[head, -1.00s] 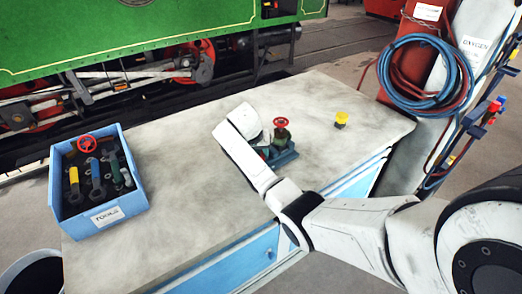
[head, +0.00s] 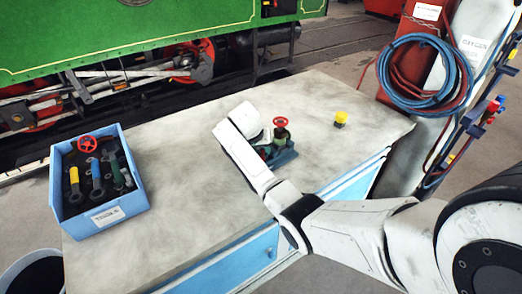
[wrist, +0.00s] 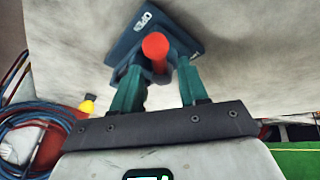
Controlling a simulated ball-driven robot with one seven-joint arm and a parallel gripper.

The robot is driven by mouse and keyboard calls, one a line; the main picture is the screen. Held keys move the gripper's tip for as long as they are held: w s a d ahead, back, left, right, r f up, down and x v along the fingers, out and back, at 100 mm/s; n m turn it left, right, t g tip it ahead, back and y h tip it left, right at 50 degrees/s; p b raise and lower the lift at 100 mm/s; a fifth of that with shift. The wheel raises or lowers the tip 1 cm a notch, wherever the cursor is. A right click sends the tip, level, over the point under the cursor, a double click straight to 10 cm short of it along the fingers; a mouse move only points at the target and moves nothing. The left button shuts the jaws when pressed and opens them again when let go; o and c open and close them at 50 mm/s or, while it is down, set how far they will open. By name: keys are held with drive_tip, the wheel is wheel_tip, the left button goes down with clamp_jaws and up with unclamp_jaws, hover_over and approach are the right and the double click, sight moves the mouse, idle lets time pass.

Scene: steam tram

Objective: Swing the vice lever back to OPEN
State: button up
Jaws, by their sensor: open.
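The vice (head: 285,156) is a blue-teal block on the bench, partly hidden behind my wrist in the head view. In the wrist view, the vice's plate (wrist: 185,30) carries the word OPEN, seen sideways. The vice lever's round red end (wrist: 155,46) shows in front of that plate. My gripper (wrist: 158,70) is open, with one green finger on each side of the red end. I cannot tell whether either finger touches it.
A yellow-topped piece (head: 341,118) stands right of the vice. Hoses (head: 425,75) hang on cylinders beyond the bench's right end. The bench top (head: 180,180) between crate and vice is clear.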

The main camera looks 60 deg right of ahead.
drive_tip(key=b+v, duration=0.1)
drive_tip(key=v, duration=0.9)
drive_tip(key=s+a+f+n+y, duration=0.1)
drive_tip(key=a+f+n, duration=0.1)
drive_tip(key=a+f, duration=0.2)
drive_tip(key=s+a+f+n+t, duration=0.1)
drive_tip(key=s+a+f+n, duration=0.1)
drive_tip(key=a+f, duration=0.3)
drive_tip(key=s+a+f+n+y+b, duration=0.1)
drive_tip(key=a+f, duration=0.3)
drive_tip(key=a, duration=0.7)
drive_tip(key=shift+s+a+f+n+y, duration=0.3)
drive_tip(key=shift+s+f+n, duration=0.1)
drive_tip(key=shift+s+n, duration=0.25)
drive_tip(key=s+a+f+n+y+b, duration=0.1)
drive_tip(key=s+a+n, duration=0.5)
drive_tip(key=s+a, duration=0.6)
drive_tip(key=s+f+y, duration=0.1)
drive_tip(key=s+f, duration=0.1)
drive_tip(key=s, duration=0.2)
drive_tip(key=shift+a, duration=0.3)
drive_tip(key=shift+s+d, duration=0.1)
